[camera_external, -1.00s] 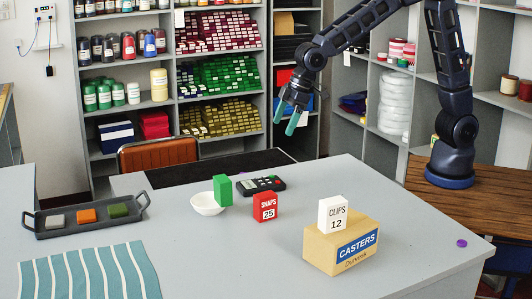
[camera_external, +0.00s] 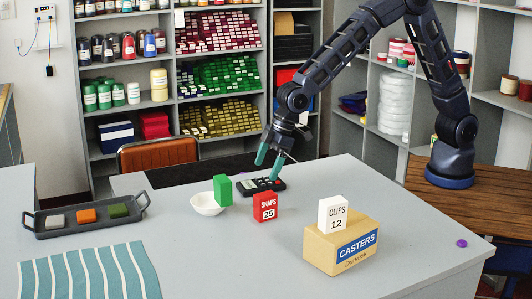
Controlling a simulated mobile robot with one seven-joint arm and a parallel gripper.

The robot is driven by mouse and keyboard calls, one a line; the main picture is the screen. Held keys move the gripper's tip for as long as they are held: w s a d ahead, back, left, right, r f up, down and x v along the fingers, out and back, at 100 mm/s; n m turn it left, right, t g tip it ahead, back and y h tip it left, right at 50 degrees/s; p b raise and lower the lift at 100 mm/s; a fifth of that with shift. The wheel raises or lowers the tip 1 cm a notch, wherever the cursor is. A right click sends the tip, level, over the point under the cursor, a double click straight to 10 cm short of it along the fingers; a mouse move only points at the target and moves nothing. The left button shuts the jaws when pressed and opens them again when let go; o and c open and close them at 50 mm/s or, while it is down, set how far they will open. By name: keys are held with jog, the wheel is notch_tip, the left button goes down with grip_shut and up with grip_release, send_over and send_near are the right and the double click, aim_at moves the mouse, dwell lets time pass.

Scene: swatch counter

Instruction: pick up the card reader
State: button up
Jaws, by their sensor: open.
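The card reader (camera_external: 252,185) is a dark flat device with several small keys. It lies on the grey counter (camera_external: 190,258), near its back edge. My gripper (camera_external: 267,166) points down just above the card reader, its teal fingers apart with nothing seen between them. The fingertips overlap the reader's far right part in the picture; I cannot tell whether they touch it.
A white bowl (camera_external: 206,208) and a green block (camera_external: 222,189) stand left of the reader. A red SNAPS box (camera_external: 265,207) stands in front. A white CLIPS box (camera_external: 333,215) rests on the CASTERS box (camera_external: 345,250). A tray (camera_external: 72,229) and striped cloth (camera_external: 92,274) lie left.

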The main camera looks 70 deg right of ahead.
aim_at(261, 181)
jog(key=x, duration=0.5)
jog(key=shift+a+r, duration=0.1)
jog(key=shift+a, duration=0.1)
jog(key=c, duration=1.3)
jog(key=shift+r, duration=0.15)
